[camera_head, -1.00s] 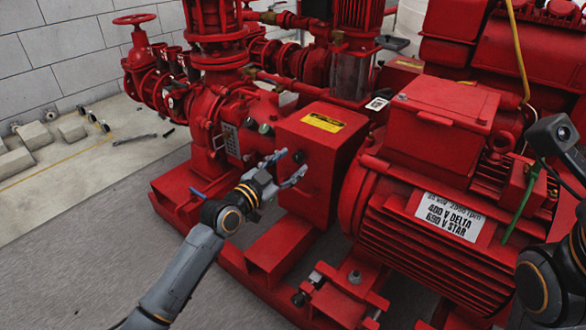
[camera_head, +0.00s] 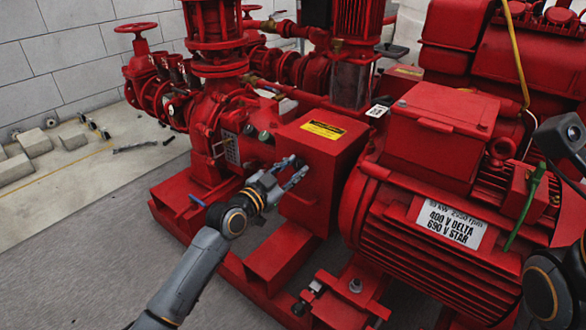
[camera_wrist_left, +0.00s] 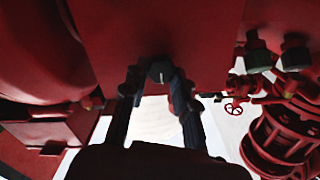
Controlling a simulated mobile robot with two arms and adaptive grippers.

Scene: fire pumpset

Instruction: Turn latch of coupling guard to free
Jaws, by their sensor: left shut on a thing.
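The coupling guard (camera_head: 325,143) is a red box with a yellow label on top, between the pump and the motor. Its latch (camera_wrist_left: 162,72) is a small dark knob with a pale mark, on the guard's front face. My left gripper (camera_head: 297,167) is at that face, with its fingers on either side of the latch. In the left wrist view the gripper (camera_wrist_left: 157,85) is shut on the latch, one finger to each side. In the head view the fingers mostly hide the latch. My right gripper is out of view.
The red motor (camera_head: 440,200) with a white voltage plate stands close right of the guard. The pump body (camera_head: 210,120) with valves is on the left. The red base frame (camera_head: 265,260) runs below. Grey floor (camera_head: 90,260) is clear at the lower left.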

